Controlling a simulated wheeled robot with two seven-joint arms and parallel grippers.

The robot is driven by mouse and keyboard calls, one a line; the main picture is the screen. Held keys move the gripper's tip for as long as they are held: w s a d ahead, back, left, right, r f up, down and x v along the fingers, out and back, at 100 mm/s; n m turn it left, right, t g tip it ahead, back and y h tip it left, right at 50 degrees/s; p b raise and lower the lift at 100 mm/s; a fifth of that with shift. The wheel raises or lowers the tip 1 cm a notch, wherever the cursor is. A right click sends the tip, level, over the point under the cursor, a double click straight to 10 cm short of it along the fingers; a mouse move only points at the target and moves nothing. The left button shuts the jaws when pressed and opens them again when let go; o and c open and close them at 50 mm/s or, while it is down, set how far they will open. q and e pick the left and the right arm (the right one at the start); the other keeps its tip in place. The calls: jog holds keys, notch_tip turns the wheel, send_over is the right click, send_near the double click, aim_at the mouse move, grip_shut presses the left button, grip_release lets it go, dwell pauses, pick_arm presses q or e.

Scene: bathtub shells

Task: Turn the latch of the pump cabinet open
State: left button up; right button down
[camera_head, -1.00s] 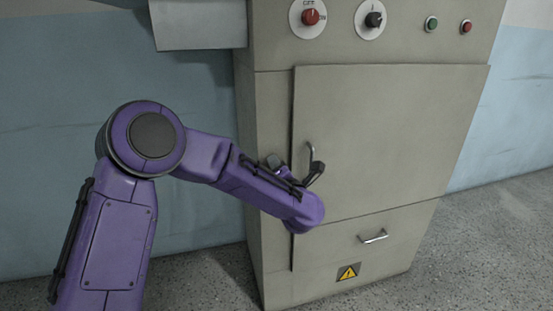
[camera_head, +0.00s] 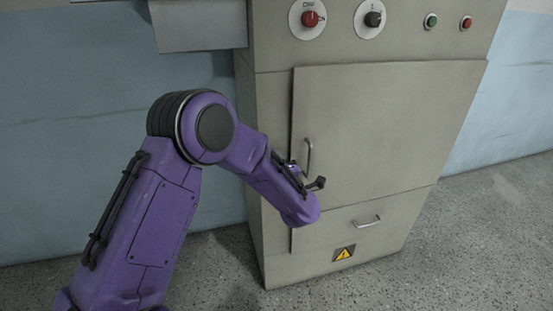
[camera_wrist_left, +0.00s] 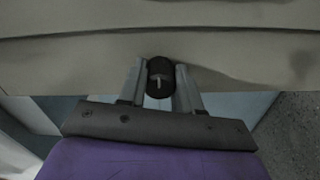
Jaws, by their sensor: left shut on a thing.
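The grey pump cabinet (camera_head: 400,130) stands upright with its large door panel flush to the front. In the left wrist view a round black latch (camera_wrist_left: 160,86) with a pale mark on its face sits close to the cabinet's grey surface. My left gripper (camera_wrist_left: 160,72) has its two fingers shut on the sides of this latch. In the head view my purple forearm covers the latch, and only small dark parts of the gripper show near the door's lower left. My right gripper is in neither view.
A vertical handle (camera_head: 308,157) is on the door, close to my wrist. A horizontal handle (camera_head: 367,221) and a yellow warning label (camera_head: 345,253) are lower. A red knob (camera_head: 310,19), a black knob (camera_head: 374,19) and two buttons are above. Floor at right is clear.

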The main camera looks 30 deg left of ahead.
pick_arm(q)
jog(key=shift+d, duration=0.1)
dwell(0.4)
jog(key=o, duration=1)
jog(key=shift+o, duration=0.2)
jog(key=v, duration=1)
jog(key=shift+d, duration=0.15)
jog(key=shift+s+f+m, duration=0.1)
jog(key=shift+m, duration=0.2)
